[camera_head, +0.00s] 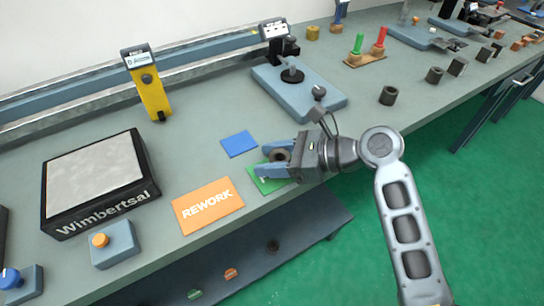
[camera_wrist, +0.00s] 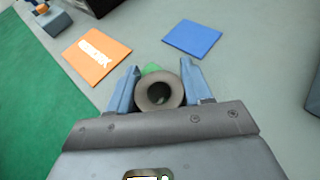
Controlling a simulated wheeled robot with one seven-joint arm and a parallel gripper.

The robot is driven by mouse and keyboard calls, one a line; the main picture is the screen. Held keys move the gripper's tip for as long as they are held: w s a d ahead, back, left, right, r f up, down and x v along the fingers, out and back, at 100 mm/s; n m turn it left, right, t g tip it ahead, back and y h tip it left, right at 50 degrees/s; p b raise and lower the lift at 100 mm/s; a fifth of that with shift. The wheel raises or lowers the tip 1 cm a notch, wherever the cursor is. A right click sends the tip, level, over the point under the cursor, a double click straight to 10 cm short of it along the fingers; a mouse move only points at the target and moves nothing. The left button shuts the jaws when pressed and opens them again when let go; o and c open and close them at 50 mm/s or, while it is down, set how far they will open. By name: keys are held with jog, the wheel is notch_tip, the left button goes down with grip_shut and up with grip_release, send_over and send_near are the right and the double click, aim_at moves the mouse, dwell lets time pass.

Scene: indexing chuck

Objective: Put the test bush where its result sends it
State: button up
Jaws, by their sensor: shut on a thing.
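The test bush is a dark grey-brown ring (camera_head: 281,156) between the blue fingers of my gripper (camera_head: 276,161). In the wrist view the bush (camera_wrist: 148,96) shows its open bore, with a blue finger on each side. My gripper is shut on it, over or very near a green card (camera_head: 262,178) that it mostly hides. An orange card marked REWORK (camera_head: 208,205) lies left of my gripper. A blank-looking blue card (camera_head: 239,144) lies behind and left of it. I cannot tell whether the bush touches the green card.
An indexing fixture on a blue base (camera_head: 322,107) stands behind my gripper. A black-framed Wimbertsal plate (camera_head: 142,187) and an orange-button box (camera_head: 114,244) are at left. Several dark bushes stand at right, one here (camera_head: 388,95). The bench's front edge is close.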

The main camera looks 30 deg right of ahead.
jog(key=shift+f, duration=0.1)
jog(key=o, duration=1.3)
jog(key=v, duration=1.2)
